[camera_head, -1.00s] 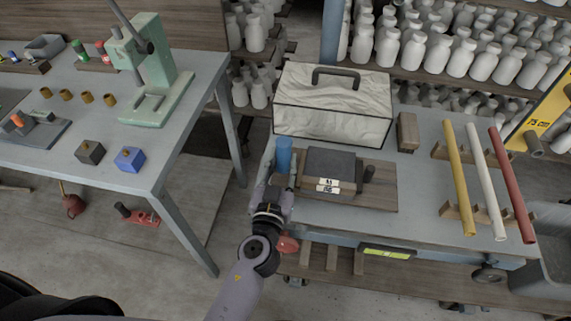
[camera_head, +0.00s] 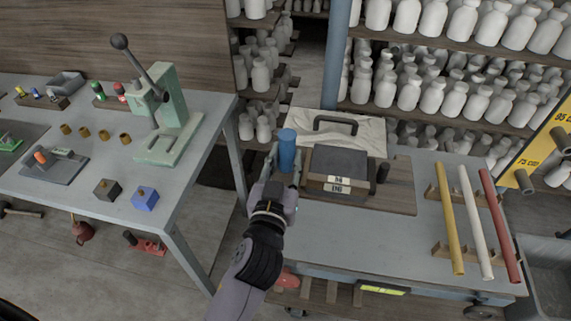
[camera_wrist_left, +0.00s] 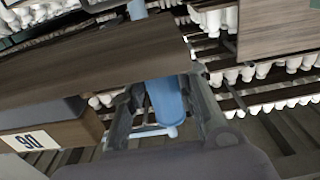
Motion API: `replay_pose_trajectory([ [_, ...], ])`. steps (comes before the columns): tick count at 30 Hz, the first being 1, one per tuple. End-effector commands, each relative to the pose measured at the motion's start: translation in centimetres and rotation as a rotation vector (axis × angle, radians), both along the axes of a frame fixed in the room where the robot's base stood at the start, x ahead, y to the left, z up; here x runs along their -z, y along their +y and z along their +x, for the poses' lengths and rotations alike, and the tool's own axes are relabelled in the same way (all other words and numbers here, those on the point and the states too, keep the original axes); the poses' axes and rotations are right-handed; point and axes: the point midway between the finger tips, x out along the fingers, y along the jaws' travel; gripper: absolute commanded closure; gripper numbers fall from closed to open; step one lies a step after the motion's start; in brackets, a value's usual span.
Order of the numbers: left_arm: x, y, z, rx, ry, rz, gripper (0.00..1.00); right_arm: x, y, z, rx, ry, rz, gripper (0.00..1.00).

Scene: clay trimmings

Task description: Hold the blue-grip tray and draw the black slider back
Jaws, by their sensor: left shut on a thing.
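The tray (camera_head: 403,185) is a wooden board with a blue upright grip (camera_head: 287,149) at its left end. A dark-topped block (camera_head: 338,160) with white number labels sits on it. The black slider (camera_head: 382,173) is a short upright knob just right of the block. My left gripper (camera_head: 285,172) is shut on the blue grip, one finger on each side. In the left wrist view the grip (camera_wrist_left: 166,100) stands between the fingers, and the board (camera_wrist_left: 90,55) shows beside it. The tray appears raised above the bench. My right gripper is out of view.
Yellow, white and red rods (camera_head: 476,215) lie on the bench at right. A green press (camera_head: 165,115) stands on the left table. The bench front (camera_head: 335,235) is clear.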

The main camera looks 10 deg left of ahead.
Motion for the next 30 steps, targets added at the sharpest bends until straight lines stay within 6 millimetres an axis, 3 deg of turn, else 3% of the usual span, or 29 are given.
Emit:
replay_pose_trajectory([
  [30, 5.6, 0.0, -0.1, 0.0, -0.006, -0.007, 1.0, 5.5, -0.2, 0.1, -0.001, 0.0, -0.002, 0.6],
])
